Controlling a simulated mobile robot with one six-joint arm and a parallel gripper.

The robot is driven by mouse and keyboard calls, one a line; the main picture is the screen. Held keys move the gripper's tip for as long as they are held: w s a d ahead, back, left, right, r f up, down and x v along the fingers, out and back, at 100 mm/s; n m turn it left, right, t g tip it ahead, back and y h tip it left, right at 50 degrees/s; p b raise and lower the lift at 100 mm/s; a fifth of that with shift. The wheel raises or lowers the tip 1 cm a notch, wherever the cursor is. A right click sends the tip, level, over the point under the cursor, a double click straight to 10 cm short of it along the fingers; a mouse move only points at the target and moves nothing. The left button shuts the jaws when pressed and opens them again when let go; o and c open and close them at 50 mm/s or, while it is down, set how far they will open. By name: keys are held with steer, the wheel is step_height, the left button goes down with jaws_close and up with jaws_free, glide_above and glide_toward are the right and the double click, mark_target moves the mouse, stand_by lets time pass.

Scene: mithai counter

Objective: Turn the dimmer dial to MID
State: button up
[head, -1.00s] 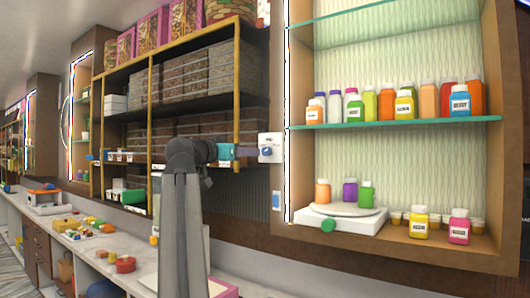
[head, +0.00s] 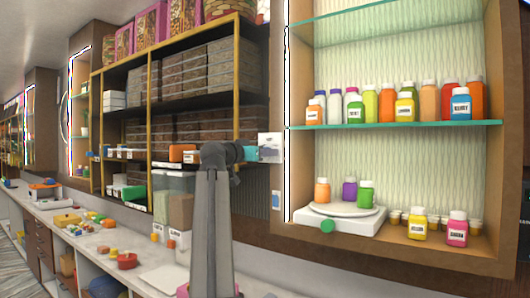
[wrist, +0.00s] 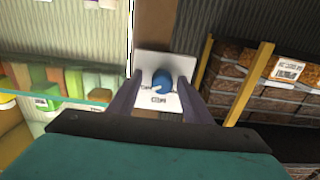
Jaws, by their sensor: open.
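The dimmer dial (wrist: 162,83) is a blue round knob on a white wall plate (wrist: 178,62), with dark lettering around it. The plate (head: 271,140) also shows in the head view, where my arm's end hides the knob. My gripper (wrist: 159,80) is open, with one finger on each side of the knob in the wrist view. Whether the fingers touch it, I cannot tell.
A lit niche with a glass shelf (head: 400,125) of coloured bottles is right of the plate. Dark shelving with stacked boxes (head: 205,75) is on its left. A white counter (head: 140,240) with small coloured items runs below, at left.

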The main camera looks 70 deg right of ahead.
steer(key=shift+w, duration=0.1)
steer(key=c, duration=1.1)
steer(key=shift+o, duration=0.2)
steer(key=shift+d+f, duration=0.15)
